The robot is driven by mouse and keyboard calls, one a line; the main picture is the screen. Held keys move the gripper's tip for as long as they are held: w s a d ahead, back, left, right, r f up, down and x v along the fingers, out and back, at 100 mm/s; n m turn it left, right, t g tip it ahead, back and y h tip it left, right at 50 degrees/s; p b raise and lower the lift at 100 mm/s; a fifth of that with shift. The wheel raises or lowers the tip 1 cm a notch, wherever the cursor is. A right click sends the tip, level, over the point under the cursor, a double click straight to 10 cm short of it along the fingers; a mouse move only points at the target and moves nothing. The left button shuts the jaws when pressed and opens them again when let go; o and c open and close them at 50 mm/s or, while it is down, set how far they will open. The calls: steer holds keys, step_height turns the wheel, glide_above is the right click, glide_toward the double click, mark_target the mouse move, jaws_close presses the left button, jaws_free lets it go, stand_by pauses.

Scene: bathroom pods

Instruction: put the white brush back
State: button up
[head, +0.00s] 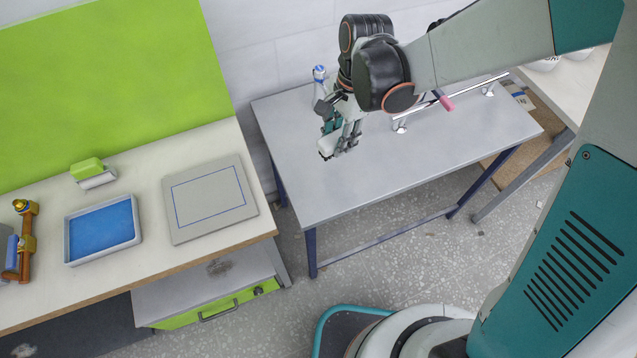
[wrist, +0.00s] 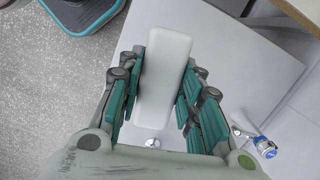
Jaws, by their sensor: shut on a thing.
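My gripper (head: 343,138) is over the grey metal table (head: 360,185) in the head view. It is shut on the white brush (wrist: 165,75), a long pale block held between the teal finger pads in the wrist view. In the head view only a small white end of the brush (head: 326,147) shows below the fingers. The brush seems to be above the tabletop, but the gap is hard to judge. Its bristles cannot be made out.
A metal rail on posts (head: 400,125) with a pink piece (head: 446,103) stands at the table's back. The left bench holds a blue tray (head: 102,230), a grey board with a blue outline (head: 210,197) and a green-and-white block (head: 93,173).

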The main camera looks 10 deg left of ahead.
mark_target(320, 144)
steer(key=shift+m, duration=0.9)
steer(key=s+a, duration=0.1)
steer(key=s+a+r, duration=0.1)
steer(key=s+a+r+p, duration=0.1)
steer(key=a, duration=0.1)
steer(key=shift+r, duration=0.25)
step_height(320, 144, down, 20)
steer(key=b, duration=1.3)
steer(key=shift+b, duration=0.3)
steer(key=shift+f, duration=0.1)
steer(key=o, duration=1)
steer(key=shift+o, duration=0.2)
steer(key=r+p, duration=0.1)
steer(key=r, duration=0.3)
steer(key=d+r+p, duration=0.1)
steer(key=r+p, duration=0.1)
steer(key=r, duration=0.2)
steer(key=w+r+p, duration=0.1)
steer(key=r, duration=0.3)
steer(key=shift+d+r, duration=0.1)
steer(key=shift+d, duration=0.15)
